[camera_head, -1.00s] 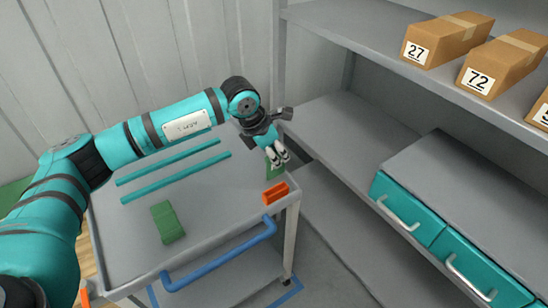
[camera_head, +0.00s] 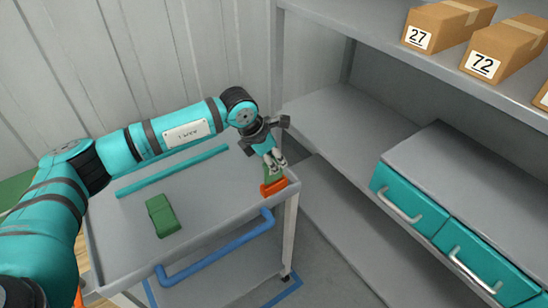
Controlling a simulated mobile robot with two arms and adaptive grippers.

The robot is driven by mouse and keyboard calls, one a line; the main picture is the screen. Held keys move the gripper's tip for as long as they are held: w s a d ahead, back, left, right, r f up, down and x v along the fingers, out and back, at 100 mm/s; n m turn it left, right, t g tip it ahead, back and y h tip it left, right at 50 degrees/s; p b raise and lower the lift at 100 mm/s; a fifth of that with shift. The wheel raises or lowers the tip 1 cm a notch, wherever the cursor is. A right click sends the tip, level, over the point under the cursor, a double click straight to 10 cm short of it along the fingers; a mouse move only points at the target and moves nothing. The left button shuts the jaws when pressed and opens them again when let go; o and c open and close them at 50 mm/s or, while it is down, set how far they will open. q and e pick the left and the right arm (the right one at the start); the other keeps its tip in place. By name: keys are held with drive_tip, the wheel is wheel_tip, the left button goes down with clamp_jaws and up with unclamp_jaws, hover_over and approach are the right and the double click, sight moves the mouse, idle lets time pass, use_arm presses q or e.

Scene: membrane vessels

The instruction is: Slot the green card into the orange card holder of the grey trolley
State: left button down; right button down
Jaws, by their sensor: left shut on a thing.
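The grey trolley (camera_head: 215,205) stands at the left centre of the head view. The orange card holder (camera_head: 273,187) is at the right front corner of its top. My left gripper (camera_head: 275,167) is shut on the green card (camera_head: 269,176), pointing down over the holder. The card's lower edge is at or just behind the holder's orange wall; I cannot tell whether it sits in the slot. The gripper hides the card's upper part. My right gripper is not in view.
A green block (camera_head: 162,216) and a teal rod (camera_head: 172,171) lie on the trolley top. The trolley has a blue handle (camera_head: 215,252) in front. A grey shelf (camera_head: 345,125) with boxes (camera_head: 445,25) and teal drawers (camera_head: 408,198) stands close on the right.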

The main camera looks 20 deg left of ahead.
sight(274, 181)
use_arm(q)
drive_tip(key=shift+f+b, duration=0.5)
drive_tip(key=shift+f, duration=0.7)
drive_tip(key=shift+f+b, duration=0.55)
drive_tip(key=shift+b, duration=0.05)
drive_tip(key=shift+f+b, duration=0.2)
drive_tip(key=shift+b, duration=0.1)
drive_tip(key=c, duration=1.1)
unclamp_jaws()
drive_tip(key=shift+c, duration=0.2)
drive_tip(key=shift+r, duration=0.1)
drive_tip(key=v, duration=1.2)
